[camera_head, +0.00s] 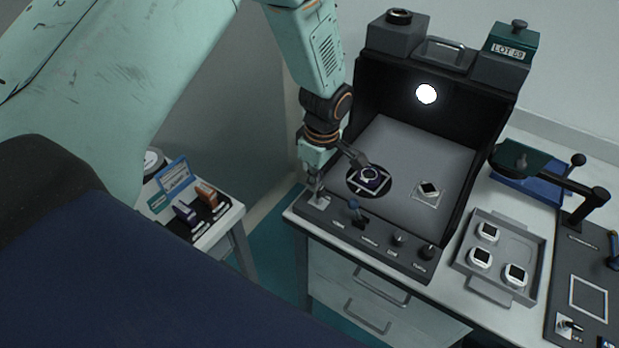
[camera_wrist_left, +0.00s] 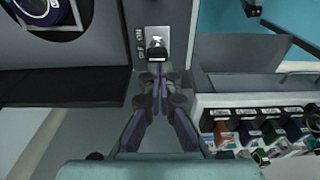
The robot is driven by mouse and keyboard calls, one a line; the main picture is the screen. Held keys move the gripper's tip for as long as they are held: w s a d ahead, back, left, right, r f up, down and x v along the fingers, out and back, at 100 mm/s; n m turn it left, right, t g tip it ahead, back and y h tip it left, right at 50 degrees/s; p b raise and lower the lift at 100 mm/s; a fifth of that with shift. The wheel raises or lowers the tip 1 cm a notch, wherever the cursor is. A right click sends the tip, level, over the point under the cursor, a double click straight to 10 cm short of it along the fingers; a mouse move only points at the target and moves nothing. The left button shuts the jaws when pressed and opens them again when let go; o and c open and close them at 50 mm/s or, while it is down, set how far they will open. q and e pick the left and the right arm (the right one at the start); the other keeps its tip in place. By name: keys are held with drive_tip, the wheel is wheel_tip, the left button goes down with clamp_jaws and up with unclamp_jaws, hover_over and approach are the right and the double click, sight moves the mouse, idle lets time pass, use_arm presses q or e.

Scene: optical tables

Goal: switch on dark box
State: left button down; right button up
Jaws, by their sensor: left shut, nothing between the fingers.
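The dark box (camera_head: 364,95) is a black open-fronted enclosure with a pale floor and a bright white disc (camera_head: 426,94) on its inner back wall. A grey control panel (camera_head: 375,247) with several knobs and levers runs along its front. A toggle switch (camera_wrist_left: 157,43) on a light plate marked ON and OFF shows in the left wrist view. My left gripper (camera_head: 315,192) is shut and empty at the panel's left end. In the left wrist view its fingertips (camera_wrist_left: 158,72) are at the toggle's near side; I cannot tell whether they touch. My right gripper is out of view.
Inside the box are a round black stage (camera_head: 353,183) with a dark-framed piece and a small chip on a pad (camera_head: 425,199). A grey tray (camera_head: 528,245) with white pieces and a lever device (camera_head: 565,185) stand right. A side table (camera_head: 213,232) is left.

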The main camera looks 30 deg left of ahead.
use_arm(q)
drive_tip(key=shift+d, duration=0.35)
drive_tip(key=shift+w+d+r, duration=0.1)
drive_tip(key=shift+d, duration=0.25)
drive_tip(key=shift+w+a+r+p, duration=0.1)
drive_tip(key=shift+a+r+p, duration=0.25)
drive_tip(key=shift+a+p, duration=0.15)
drive_tip(key=shift+d+r, duration=0.2)
drive_tip(key=shift+r, duration=0.2)
drive_tip(key=shift+d+r, duration=0.1)
drive_tip(key=shift+d, duration=0.05)
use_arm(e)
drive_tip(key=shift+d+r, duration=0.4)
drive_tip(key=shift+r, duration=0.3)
use_arm(q)
drive_tip(key=shift+a, duration=0.25)
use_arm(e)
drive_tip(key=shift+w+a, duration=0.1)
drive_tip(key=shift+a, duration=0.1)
